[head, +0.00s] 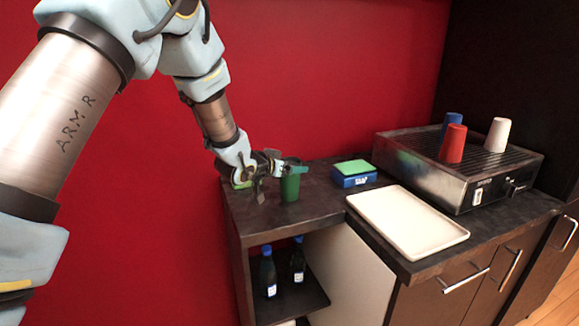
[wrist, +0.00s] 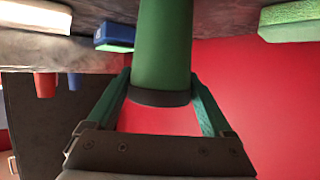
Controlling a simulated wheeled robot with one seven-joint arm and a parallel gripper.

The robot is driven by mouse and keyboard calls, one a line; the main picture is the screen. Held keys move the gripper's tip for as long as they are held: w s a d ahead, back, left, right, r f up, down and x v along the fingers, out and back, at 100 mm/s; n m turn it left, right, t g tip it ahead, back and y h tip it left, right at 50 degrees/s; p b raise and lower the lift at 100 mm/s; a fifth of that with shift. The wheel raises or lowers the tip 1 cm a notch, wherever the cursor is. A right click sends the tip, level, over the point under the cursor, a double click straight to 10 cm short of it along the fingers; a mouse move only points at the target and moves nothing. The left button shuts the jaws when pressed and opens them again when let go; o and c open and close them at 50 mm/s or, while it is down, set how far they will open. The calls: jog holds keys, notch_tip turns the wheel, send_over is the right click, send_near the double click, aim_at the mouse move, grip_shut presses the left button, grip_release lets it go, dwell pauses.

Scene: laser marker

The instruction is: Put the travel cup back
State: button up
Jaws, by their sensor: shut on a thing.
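A green cup (head: 290,187), likely the travel cup, is upright at the left end of the dark counter (head: 325,205). My gripper (head: 283,166) is shut on it near its upper part. In the wrist view, which is upside down, the green cup (wrist: 165,45) is between the two fingers of my gripper (wrist: 160,78), with a dark band at its near end. Whether its base touches the counter is hard to tell. A blue cup (head: 451,121), a red cup (head: 453,144) and a white cup (head: 497,135) stand on the machine's ribbed top.
A blue box with a green top (head: 354,180) is right of the cup. A similar green-topped block (head: 243,184) is partly behind my gripper. A white tray (head: 408,218) lies in front of the metal machine (head: 420,165). Dark bottles (head: 268,275) stand on the shelf below.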

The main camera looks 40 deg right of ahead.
jog(key=o, duration=0.6)
jog(key=shift+f, duration=0.1)
jog(key=shift+r+p, duration=0.3)
jog(key=shift+a+b, duration=0.35)
jog(key=b+v, duration=0.3)
jog(key=v, duration=0.8)
jog(key=shift+a+r, duration=0.1)
jog(key=shift+a, duration=0.05)
